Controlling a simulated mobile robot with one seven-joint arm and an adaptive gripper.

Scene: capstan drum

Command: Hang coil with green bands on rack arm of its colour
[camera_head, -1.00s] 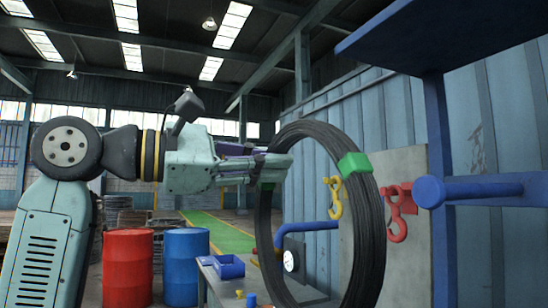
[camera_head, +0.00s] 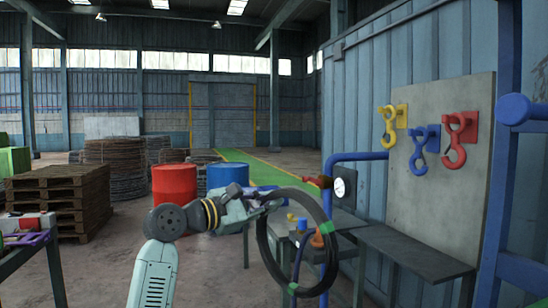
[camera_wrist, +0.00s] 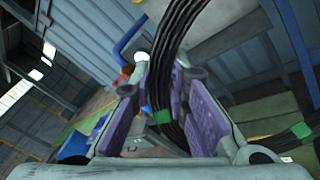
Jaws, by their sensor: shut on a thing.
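The coil (camera_head: 329,262) is a black ring with green bands (camera_head: 327,227). It hangs roughly upright from my gripper (camera_head: 278,196), which is shut on its upper part. In the wrist view the black strands (camera_wrist: 180,35) run between the purple-lined fingers, with a green band (camera_wrist: 160,122) low between them. The blue rack post (camera_head: 497,170) stands at the right edge, with a blue arm (camera_head: 522,111) on it. The coil is well to the left of this arm and apart from it.
Yellow (camera_head: 391,125), blue (camera_head: 423,146) and red (camera_head: 458,138) hooks sit on a grey panel (camera_head: 425,205). A bench (camera_head: 415,247) and a blue pipe (camera_head: 347,157) lie behind the coil. Red (camera_head: 174,184) and blue (camera_head: 228,175) drums and pallets (camera_head: 60,198) stand to the left.

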